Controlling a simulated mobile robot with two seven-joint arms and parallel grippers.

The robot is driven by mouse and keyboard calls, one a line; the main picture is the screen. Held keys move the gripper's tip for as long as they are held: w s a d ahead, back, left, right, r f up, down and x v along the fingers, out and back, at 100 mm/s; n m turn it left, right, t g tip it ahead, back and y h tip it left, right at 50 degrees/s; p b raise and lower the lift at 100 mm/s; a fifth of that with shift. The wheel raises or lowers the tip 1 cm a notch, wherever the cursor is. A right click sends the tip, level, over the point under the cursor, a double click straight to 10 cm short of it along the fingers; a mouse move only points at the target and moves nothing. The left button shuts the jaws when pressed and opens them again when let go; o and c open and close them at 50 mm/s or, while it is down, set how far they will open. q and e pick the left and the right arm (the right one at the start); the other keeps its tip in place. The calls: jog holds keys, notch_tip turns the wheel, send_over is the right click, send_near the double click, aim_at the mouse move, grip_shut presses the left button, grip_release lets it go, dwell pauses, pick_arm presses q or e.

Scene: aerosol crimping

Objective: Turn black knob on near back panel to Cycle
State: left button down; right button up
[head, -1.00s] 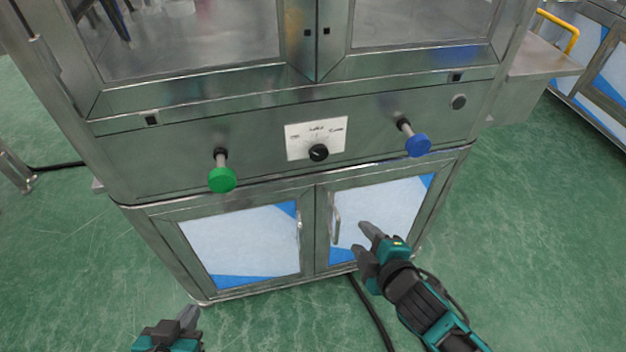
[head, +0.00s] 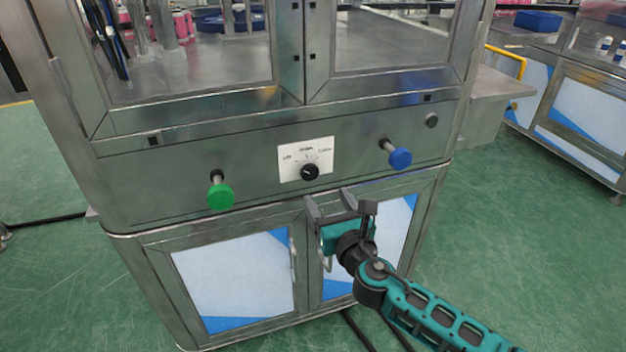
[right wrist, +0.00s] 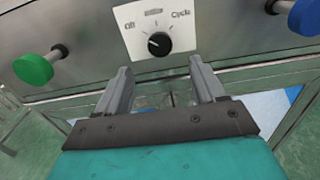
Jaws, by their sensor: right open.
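The black knob (head: 310,172) sits on a white label plate (head: 291,173) in the middle of the steel panel. In the right wrist view the knob (right wrist: 159,43) is just beyond my fingertips, with "Off" at its left and "Cycle" at its right. The label between them is too blurred to read. A small light mark shows on the knob's left side; its exact setting is hard to tell. My right gripper (head: 331,200) is open and empty, below and in front of the knob, not touching it. It also shows in the right wrist view (right wrist: 158,78). My left gripper is out of view.
A green button (head: 221,196) sticks out left of the knob and a blue button (head: 400,158) sticks out right. Cabinet doors (head: 235,280) with handles lie below the panel. Open green floor (head: 510,260) is at the right.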

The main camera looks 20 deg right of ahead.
aim_at(311, 173)
jog(key=w+b, duration=0.1)
jog(key=w, duration=0.6)
jog(key=shift+w+a, duration=0.15)
jog(key=shift+w, duration=0.15)
jog(key=shift+w+b, duration=0.3)
jog(key=shift+w, duration=0.4)
jog(key=c, duration=1.1)
